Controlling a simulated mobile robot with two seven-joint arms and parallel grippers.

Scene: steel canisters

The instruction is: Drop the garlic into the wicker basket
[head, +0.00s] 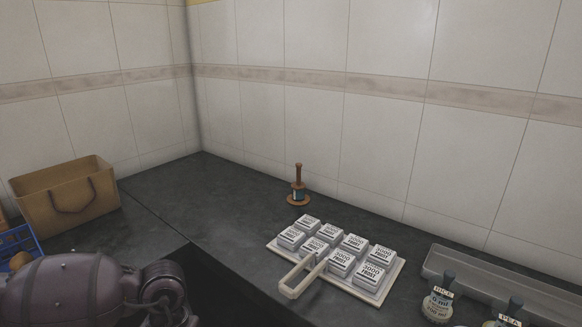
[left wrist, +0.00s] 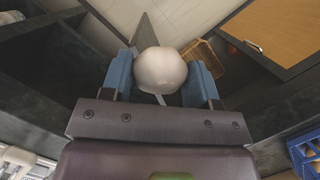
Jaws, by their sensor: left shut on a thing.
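My left gripper (left wrist: 161,66) shows in the left wrist view, its two blue fingers shut on the garlic (left wrist: 162,74). The garlic is a pale, rounded bulb held between the fingertips. A yellow-brown woven thing, which looks like the wicker basket (left wrist: 203,55), lies low beyond the right finger and is partly hidden by it. The head view shows my left arm at the lower left, but neither the garlic nor the basket. My right gripper is in neither view.
A brown paper bag (head: 68,197) stands on the dark counter (head: 225,215) at left, near a blue crate (head: 30,246). A board (head: 390,288) with several white boxes, a wooden-handled tool (head: 298,188) and labelled canisters (head: 437,305) stand right.

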